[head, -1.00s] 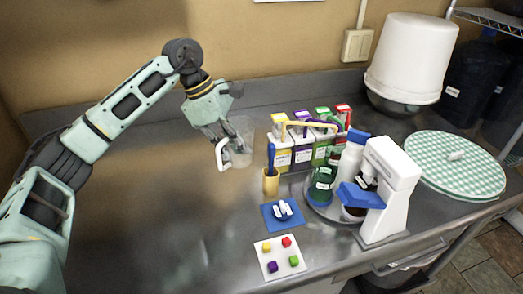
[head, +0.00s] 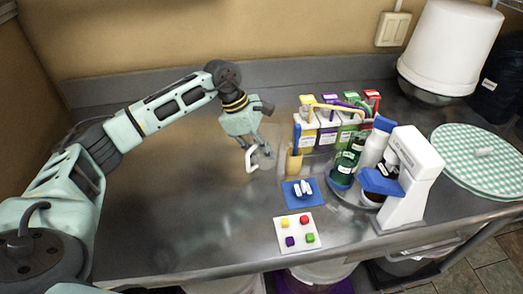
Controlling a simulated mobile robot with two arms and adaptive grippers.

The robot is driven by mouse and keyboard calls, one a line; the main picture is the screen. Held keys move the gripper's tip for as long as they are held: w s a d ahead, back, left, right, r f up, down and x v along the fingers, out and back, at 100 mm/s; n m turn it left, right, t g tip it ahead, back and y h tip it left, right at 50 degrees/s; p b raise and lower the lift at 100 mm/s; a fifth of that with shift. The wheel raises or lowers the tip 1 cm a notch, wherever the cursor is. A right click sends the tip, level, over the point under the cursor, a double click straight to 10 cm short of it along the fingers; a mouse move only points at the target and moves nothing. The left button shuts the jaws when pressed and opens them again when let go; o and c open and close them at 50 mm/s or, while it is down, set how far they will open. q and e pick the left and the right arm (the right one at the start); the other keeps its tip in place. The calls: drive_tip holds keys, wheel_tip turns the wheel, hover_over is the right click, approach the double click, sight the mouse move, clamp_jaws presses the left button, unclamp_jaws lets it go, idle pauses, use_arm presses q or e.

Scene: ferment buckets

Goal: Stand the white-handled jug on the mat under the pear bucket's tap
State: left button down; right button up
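The clear jug (head: 268,161) with a white handle (head: 252,160) is over the left-middle of the steel counter. My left gripper (head: 257,148) has its fingers at the handle and appears shut on it. The fingers partly hide the jug, and its clear body is hard to make out. Below the counter's front edge, parts of buckets show: a pale one (head: 228,284) and one with purple (head: 312,284). I cannot tell which is the pear bucket, and no tap or mat under one shows. My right gripper is not in view.
Right of the jug stand a yellow cup (head: 293,162), a carrier of colour-topped cartons (head: 329,132), a tray of bottles (head: 343,190) and a white device (head: 411,180). A blue pad (head: 291,201) and block card (head: 300,233) lie in front. The counter's left is clear.

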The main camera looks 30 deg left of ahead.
use_arm(q)
drive_tip(key=c, duration=2.2)
unclamp_jaws()
drive_tip(key=shift+o, duration=1.4)
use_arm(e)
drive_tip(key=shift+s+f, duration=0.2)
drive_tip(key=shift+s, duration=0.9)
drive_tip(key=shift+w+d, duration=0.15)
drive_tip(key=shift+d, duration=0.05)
